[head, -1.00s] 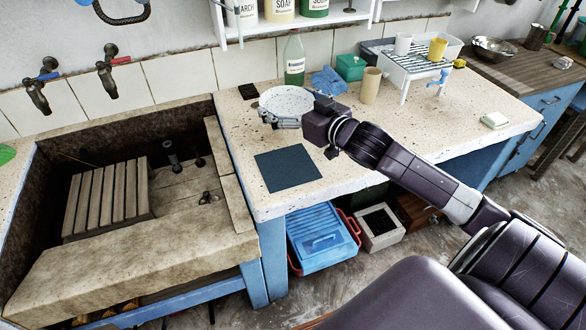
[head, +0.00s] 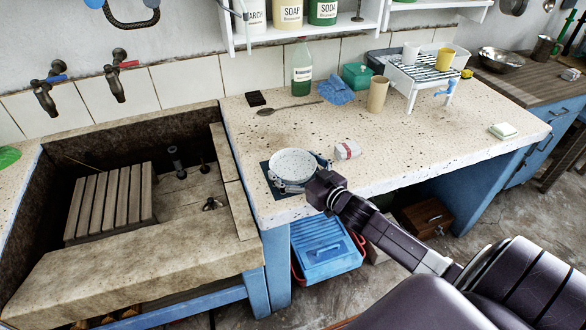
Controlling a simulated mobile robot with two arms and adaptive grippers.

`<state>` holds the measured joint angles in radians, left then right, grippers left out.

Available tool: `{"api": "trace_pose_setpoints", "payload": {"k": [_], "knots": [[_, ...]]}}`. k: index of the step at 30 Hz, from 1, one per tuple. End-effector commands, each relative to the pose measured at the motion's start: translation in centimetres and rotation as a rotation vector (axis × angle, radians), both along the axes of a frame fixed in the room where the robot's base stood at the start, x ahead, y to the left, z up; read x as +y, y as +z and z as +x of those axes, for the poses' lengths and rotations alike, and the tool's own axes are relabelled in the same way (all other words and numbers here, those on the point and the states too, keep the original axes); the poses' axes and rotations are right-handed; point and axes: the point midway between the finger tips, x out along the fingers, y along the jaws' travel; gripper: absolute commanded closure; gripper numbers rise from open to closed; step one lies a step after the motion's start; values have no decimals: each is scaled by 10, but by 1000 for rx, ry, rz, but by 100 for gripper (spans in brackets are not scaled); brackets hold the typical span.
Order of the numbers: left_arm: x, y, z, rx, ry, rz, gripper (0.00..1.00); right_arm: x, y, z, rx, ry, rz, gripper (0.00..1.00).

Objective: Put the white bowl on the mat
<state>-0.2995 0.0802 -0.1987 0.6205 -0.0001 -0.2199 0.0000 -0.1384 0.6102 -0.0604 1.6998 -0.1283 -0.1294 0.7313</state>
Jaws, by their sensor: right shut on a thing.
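The white speckled bowl (head: 292,165) is over the dark blue mat (head: 270,187) near the front left of the counter. The bowl covers most of the mat; only its left and front edges show. I cannot tell whether the bowl touches the mat or is just above it. My right gripper (head: 314,168) is shut on the bowl's right side, and the bowl looks about level. The fingertips are partly hidden by the bowl and the wrist. My left gripper is not in view.
A small white and red packet (head: 347,150) lies right of the bowl. The stone trough (head: 130,258) is at the left. The counter's right part is mostly clear.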

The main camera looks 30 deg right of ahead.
Motion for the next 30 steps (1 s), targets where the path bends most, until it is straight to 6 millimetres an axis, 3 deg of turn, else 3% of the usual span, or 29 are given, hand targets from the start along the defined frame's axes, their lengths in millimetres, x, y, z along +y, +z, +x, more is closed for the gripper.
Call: {"api": "trace_pose_setpoints", "payload": {"k": [3,15,16,17,30], "knots": [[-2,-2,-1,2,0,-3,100,0,-9,1,-3,1,0,35],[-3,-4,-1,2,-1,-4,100,0,-14,0,-3,1,0,35],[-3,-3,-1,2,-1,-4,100,0,-14,0,-1,1,0,5],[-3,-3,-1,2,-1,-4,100,0,-14,0,-1,1,0,1],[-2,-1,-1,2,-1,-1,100,0,-10,-3,0,2,0,0]]}}
